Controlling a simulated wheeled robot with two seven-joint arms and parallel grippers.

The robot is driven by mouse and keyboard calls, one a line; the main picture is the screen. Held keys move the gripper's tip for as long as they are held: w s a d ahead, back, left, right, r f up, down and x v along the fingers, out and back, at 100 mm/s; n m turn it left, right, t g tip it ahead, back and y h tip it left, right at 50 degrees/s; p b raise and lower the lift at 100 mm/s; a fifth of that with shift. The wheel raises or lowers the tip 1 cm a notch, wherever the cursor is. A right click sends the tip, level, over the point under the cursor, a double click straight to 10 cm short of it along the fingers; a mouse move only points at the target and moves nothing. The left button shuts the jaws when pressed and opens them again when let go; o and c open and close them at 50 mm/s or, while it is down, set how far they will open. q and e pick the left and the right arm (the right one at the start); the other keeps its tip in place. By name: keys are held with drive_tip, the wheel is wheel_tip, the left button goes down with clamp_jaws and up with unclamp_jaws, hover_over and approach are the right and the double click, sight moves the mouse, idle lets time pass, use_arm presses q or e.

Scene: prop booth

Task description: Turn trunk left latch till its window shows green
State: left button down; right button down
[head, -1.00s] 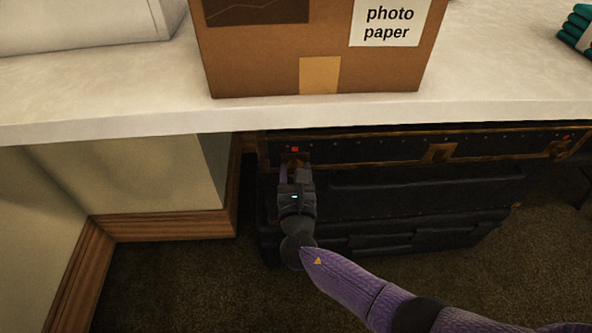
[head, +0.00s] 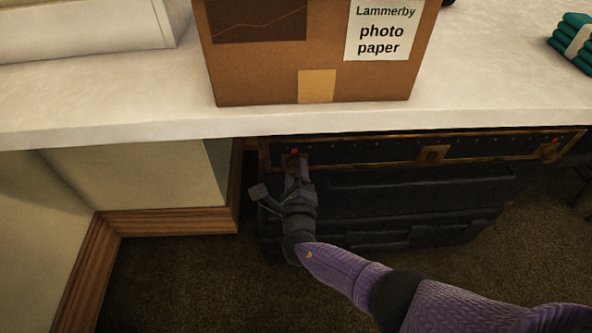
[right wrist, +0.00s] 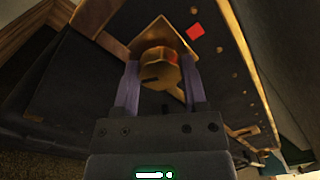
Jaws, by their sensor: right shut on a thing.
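The dark trunk (head: 375,152) with brass edging stands under the counter. Its left latch is a brass knob (right wrist: 158,76) on a brass plate, seen close in the right wrist view. A small red window (right wrist: 194,31) sits beside the plate; it also shows red in the head view (head: 294,152). My right gripper (head: 295,166) is at this latch, with its two purple fingers on either side of the knob, shut on it. The fingers partly hide the latch in the head view. The trunk's right latch (head: 549,151) also has a red mark. My left gripper is not in view.
The counter (head: 120,110) overhangs the trunk. A cardboard photo paper box (head: 255,65) stands on it, with folded teal cloths (head: 574,42) at right. A wall with wooden skirting (head: 170,221) is at left.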

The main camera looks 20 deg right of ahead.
use_arm(q)
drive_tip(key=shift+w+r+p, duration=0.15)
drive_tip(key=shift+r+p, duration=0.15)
drive_tip(key=shift+p, duration=0.05)
use_arm(e)
drive_tip(key=shift+n, duration=1.9)
drive_tip(key=shift+c, duration=0.7)
unclamp_jaws()
drive_tip(key=shift+s, duration=0.1)
drive_tip(key=p+v, duration=0.2)
drive_tip(key=v, duration=0.1)
drive_tip(key=p+v, duration=0.1)
drive_tip(key=v, duration=0.1)
drive_tip(key=shift+r, duration=0.35)
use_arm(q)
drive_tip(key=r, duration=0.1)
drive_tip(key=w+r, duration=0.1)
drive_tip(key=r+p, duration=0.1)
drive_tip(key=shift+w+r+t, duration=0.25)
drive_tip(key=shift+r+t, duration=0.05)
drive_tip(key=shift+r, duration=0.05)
use_arm(e)
approach(296, 171)
drive_tip(key=shift+f, duration=0.3)
